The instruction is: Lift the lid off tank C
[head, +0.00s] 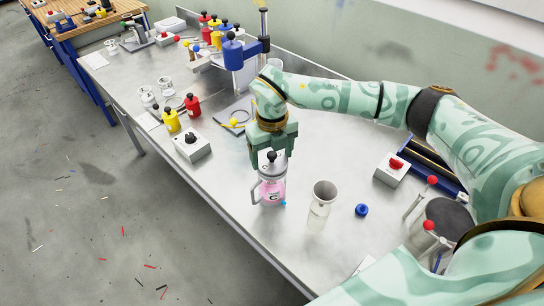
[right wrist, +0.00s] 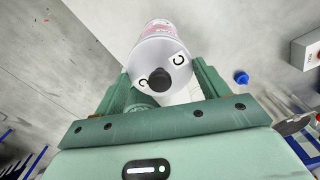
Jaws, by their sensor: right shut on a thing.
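Tank C (head: 272,190) is a clear jar with pink contents, a "C" label and a side handle, standing upright on the metal bench. Its pale lid (head: 270,170) has a black knob and sits at the top of the tank. In the right wrist view the lid (right wrist: 160,54) shows "C" marks and the black knob between my fingers. My right gripper (head: 272,160) points down over the tank and is shut on the lid, one finger on each side. I cannot tell whether there is a gap under the lid. My left gripper is not in view.
A clear open-topped vessel (head: 320,205) stands close to the right of the tank. A grey box with a red knob (head: 391,170) and a grey box with a black knob (head: 191,146) stand on the bench. The bench front is clear.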

